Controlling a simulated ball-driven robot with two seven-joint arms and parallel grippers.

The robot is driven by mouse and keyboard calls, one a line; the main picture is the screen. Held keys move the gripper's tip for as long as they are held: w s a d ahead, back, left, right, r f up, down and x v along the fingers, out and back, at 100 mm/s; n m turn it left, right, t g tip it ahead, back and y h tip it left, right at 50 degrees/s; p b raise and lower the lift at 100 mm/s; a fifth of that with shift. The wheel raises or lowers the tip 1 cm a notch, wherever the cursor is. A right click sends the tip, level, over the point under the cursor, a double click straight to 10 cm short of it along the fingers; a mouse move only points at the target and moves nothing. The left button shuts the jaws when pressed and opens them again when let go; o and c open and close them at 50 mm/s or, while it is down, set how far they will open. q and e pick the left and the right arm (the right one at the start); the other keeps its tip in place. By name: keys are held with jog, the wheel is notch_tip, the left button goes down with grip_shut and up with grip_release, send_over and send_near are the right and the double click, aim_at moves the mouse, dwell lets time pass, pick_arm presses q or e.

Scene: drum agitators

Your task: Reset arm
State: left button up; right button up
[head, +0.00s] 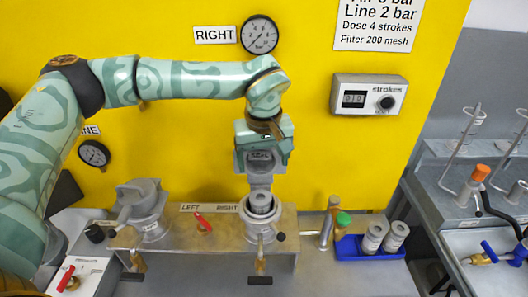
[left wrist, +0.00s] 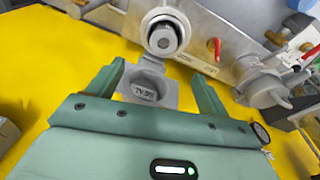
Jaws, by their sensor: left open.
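My left arm reaches in from the left in the head view and bends down. My left gripper (head: 263,148) is open above the right-hand grey pot (head: 259,226). In the left wrist view, its two green fingers (left wrist: 160,78) stand apart on either side of a grey raised lid (left wrist: 147,86) with a lettered round face. I cannot tell whether they touch it. The lid (head: 261,172) stands up behind the open pot, whose round mouth (left wrist: 163,38) shows a cylinder inside. My right gripper is not in view.
A second grey pot (head: 142,210) stands left on the metal bench (head: 200,241), with a red-handled valve (head: 203,222) between. The yellow panel (head: 185,120) rises behind, bearing a gauge (head: 259,34) and stroke counter (head: 368,97). A blue tray (head: 372,253) holds grey cylinders at right.

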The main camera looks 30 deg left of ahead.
pick_arm(q)
jog(key=shift+s+d+r, duration=0.15)
jog(key=shift+r, duration=0.8)
